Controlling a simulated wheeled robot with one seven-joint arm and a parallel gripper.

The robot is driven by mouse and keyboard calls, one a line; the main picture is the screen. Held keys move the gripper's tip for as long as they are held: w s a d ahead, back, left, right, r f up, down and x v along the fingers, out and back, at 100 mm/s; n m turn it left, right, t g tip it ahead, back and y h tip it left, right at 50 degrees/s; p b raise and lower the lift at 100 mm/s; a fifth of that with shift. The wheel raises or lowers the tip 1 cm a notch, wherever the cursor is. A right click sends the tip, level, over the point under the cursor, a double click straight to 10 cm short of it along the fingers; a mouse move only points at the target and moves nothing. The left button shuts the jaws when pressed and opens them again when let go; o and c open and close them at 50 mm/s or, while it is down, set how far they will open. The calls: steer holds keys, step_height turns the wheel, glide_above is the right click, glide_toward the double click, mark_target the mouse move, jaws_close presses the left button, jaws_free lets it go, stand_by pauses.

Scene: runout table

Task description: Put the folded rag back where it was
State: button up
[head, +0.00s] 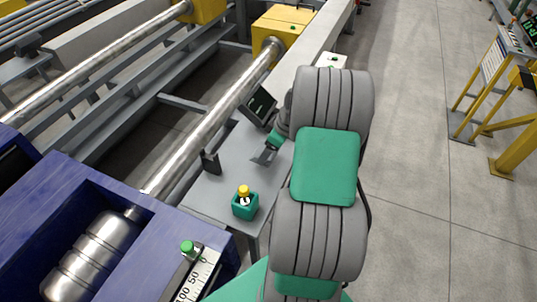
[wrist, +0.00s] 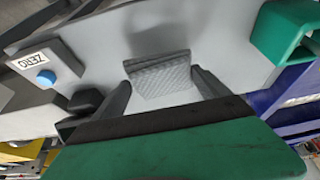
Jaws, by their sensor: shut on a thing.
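The folded rag (wrist: 158,76) is a pale grey, woven-looking piece between my fingers in the wrist view. My gripper (wrist: 162,96) is shut on it, one finger at each side. In the head view my gripper (head: 266,153) is low over the grey runout table (head: 212,188), between the dark display unit and the teal box. A darker patch lies on the table just beyond the rag in the wrist view. I cannot tell whether the rag touches the table. In the head view the rag is too small to make out clearly.
A teal box with a yellow top (head: 245,204) stands at the table's near end. A tilted dark display (head: 261,106) stands behind my gripper. A blue button (wrist: 45,77) beside a ZERO label shows in the wrist view. A long metal bar (head: 200,140) runs along the left.

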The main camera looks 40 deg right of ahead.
steer(key=shift+f, duration=1.95)
steer(key=o, duration=1.1)
steer(key=shift+o, duration=0.2)
steer(key=shift+r, duration=0.4)
steer(key=v, duration=1.1)
steer(key=a+r+m, duration=0.2)
steer(key=a+r, duration=0.4)
steer(key=a, duration=0.7)
steer(key=s+a+r+m+h, duration=0.2)
steer(key=s+a+m, duration=0.2)
steer(key=s+a, duration=0.5)
steer(key=a, duration=0.4)
steer(key=shift+s+b, duration=0.25)
steer(key=shift+b, duration=0.15)
